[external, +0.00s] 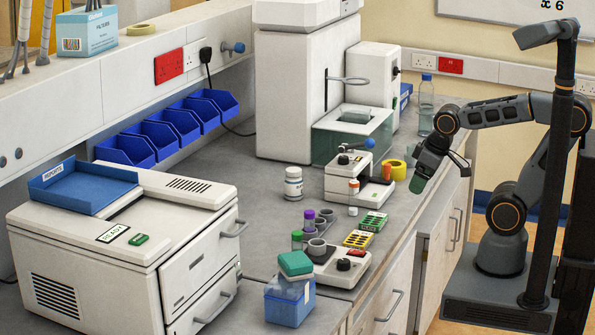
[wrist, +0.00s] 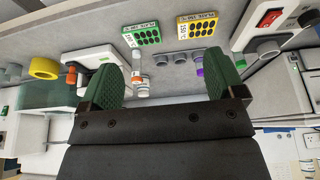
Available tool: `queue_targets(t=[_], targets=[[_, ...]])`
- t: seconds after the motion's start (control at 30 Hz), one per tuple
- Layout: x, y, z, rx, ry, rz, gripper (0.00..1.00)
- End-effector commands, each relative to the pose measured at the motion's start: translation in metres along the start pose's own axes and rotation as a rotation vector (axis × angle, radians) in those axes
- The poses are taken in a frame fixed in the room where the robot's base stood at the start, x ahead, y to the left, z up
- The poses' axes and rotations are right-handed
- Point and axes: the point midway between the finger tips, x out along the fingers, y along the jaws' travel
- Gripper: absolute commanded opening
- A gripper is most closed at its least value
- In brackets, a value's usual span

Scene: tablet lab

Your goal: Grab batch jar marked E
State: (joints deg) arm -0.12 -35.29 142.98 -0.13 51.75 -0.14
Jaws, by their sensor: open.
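My gripper (external: 437,168) is open and empty, held over the front edge of the bench at the right; its green pads frame the wrist view (wrist: 165,78). No letter E is readable on any container, so I cannot tell which jar is marked E. A white jar (external: 293,183) with a label stands upright mid-bench, well left of my gripper. Purple-capped (external: 309,217) and green-capped (external: 297,240) tubes stand farther forward.
Green (external: 373,221) and yellow (external: 357,239) plates lie near the bench front. A device with a red switch (external: 342,266) and a blue box with a green lid (external: 290,299) stand nearer the camera. Yellow tape (external: 397,170) and a clear bottle (external: 426,105) are near my arm.

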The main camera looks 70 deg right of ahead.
Motion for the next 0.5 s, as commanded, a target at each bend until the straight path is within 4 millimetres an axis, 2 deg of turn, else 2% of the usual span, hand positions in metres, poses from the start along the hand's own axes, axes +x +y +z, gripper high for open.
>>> queue_targets(t=[0.1,0.37,0.5], targets=[[0.0,0.0,0.0,0.0,0.0,0.0,0.79],[0.002,0.003,-0.002,-0.019,-0.002,0.016,0.79],[0.015,0.024,-0.016,-0.162,-0.016,0.134,0.79]])
